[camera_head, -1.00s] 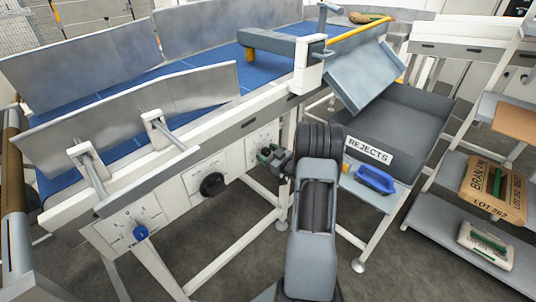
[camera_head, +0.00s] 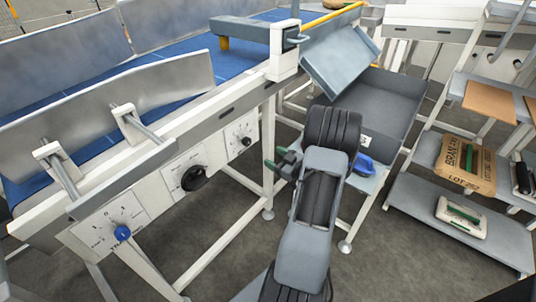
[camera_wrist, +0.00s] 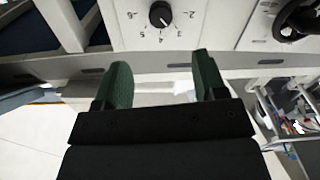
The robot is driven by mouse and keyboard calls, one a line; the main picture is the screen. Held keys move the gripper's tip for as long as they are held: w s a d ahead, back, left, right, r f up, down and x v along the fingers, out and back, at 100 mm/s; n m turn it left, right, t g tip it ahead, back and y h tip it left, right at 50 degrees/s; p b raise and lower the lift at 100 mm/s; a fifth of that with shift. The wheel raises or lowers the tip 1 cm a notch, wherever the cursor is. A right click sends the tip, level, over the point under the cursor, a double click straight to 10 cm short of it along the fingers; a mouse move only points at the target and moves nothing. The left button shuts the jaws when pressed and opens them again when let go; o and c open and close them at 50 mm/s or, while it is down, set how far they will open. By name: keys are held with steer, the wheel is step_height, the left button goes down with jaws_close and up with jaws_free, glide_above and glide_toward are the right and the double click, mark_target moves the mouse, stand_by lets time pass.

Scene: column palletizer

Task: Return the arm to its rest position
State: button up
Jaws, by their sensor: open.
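My gripper (camera_head: 281,163) has dark green fingers and hangs beside my forearm, in front of the conveyor's side. In the wrist view my gripper (camera_wrist: 162,82) is open, with a clear gap between the two fingers and nothing held. A white panel with a black dial knob (camera_wrist: 160,14) lies beyond the fingertips. My arm is folded and fills the lower middle of the head view, hiding part of the reject bin.
The conveyor (camera_head: 200,88) has a blue belt, a black knob (camera_head: 193,178) and a blue knob (camera_head: 122,233). The grey reject bin (camera_head: 385,95) stands behind my arm, with a blue object (camera_head: 364,163) by it. Shelves at right hold a brown sack (camera_head: 465,166) and a white pack (camera_head: 461,216).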

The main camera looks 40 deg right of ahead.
steer(key=shift+s, duration=0.3)
stand_by(0.5)
